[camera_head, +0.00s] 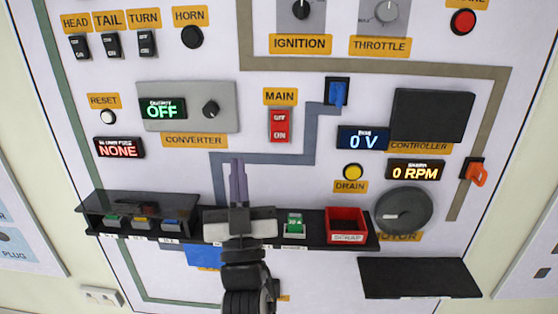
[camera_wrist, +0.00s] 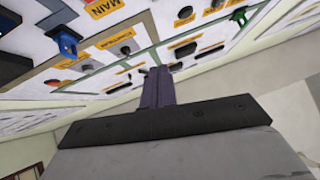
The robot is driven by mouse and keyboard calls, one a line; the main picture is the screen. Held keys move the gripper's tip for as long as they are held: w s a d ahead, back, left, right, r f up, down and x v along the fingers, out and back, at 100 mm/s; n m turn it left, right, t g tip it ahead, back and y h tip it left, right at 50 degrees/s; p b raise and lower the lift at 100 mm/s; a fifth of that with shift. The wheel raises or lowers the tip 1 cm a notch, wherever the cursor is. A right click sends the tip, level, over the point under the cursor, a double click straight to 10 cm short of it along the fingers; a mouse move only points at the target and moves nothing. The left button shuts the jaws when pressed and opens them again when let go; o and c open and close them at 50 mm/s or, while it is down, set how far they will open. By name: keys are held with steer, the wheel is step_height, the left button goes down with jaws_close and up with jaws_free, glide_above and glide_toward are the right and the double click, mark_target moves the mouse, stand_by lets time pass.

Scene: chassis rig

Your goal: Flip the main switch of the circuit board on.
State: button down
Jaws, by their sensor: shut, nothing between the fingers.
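The main switch (camera_head: 280,125) is a red rocker under the orange MAIN label (camera_head: 280,96), near the middle of the board in the head view. OFF is printed on its upper half and ON on its lower half. I cannot tell which half is pressed in. My gripper (camera_head: 238,165) is shut and empty, its fingers pointing up, below and left of the switch and apart from it. In the wrist view my gripper (camera_wrist: 158,75) shows with its fingers together. The MAIN label (camera_wrist: 104,8) is at the top there; the switch itself is not clear.
A shelf (camera_head: 190,236) with small coloured bins and a red scrap bin (camera_head: 346,220) juts out behind my arm. The converter panel (camera_head: 225,92) is left of the switch, a blue connector (camera_head: 338,92) right. The converter display reads OFF; the voltage display (camera_head: 363,140) reads 0 V.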

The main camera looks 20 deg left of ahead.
mark_target(280, 133)
steer(key=w+d+f+m+h, duration=0.2)
steer(key=w+d+f+h, duration=0.2)
steer(key=f, duration=0.3)
steer(key=shift+w+d+f+h+b, duration=0.2)
steer(key=shift+w+f+h+b, duration=0.25)
steer(key=shift+h, duration=0.25)
steer(key=shift+w+r, duration=0.1)
steer(key=shift+r, duration=0.05)
steer(key=p+x, duration=0.2)
steer(key=x, duration=0.2)
steer(key=f+p+x, duration=0.1)
steer(key=p+x, duration=0.1)
steer(key=x, duration=0.2)
steer(key=w+f+p+x, duration=0.1)
steer(key=p+x, duration=0.2)
steer(key=x, duration=0.1)
steer(key=shift+w+a+r, duration=0.1)
steer(key=shift+w+a, duration=0.15)
steer(key=shift+a, duration=0.1)
steer(key=shift+w+a, duration=0.1)
steer(key=shift+w, duration=0.15)
